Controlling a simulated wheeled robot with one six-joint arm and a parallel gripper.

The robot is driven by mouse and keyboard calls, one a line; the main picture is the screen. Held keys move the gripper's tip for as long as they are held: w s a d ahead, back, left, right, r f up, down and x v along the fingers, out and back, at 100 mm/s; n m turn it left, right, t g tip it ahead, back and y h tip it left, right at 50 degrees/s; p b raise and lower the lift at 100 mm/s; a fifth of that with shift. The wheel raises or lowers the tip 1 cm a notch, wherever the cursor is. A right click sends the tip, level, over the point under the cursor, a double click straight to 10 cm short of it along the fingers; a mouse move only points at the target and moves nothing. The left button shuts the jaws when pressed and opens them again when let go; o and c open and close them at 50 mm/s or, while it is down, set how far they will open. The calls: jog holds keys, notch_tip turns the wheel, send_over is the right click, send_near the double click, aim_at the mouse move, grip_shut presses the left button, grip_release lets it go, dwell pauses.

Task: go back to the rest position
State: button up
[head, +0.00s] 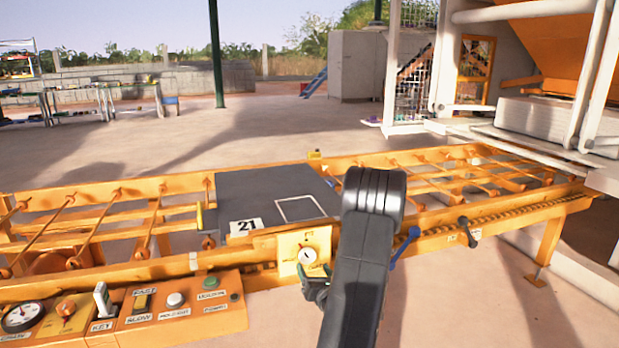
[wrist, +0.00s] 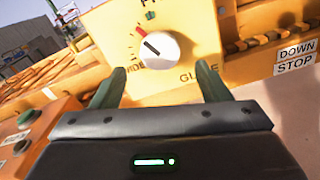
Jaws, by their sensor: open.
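My gripper (head: 318,287) is low in front of the yellow dial panel (head: 291,244) on the orange conveyor frame. In the wrist view my gripper (wrist: 158,95) is open, its two green fingers apart with nothing between them. The white knob (wrist: 156,50) with a dark pointer line is just beyond and above the fingertips, apart from them as far as I can see. A red mark is at the upper left of the knob. The knob also shows in the head view (head: 308,255). My dark arm hides part of the conveyor to the right of the panel.
A control box (head: 188,302) with switches and buttons stands left of my gripper. A grey plate (head: 268,192) marked 21 lies on the conveyor. Blue (head: 404,246) and black (head: 467,232) levers stick out to the right. The floor in front at right is clear.

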aim_at(308, 259)
jog(key=x, duration=0.6)
jog(key=shift+n, duration=0.3)
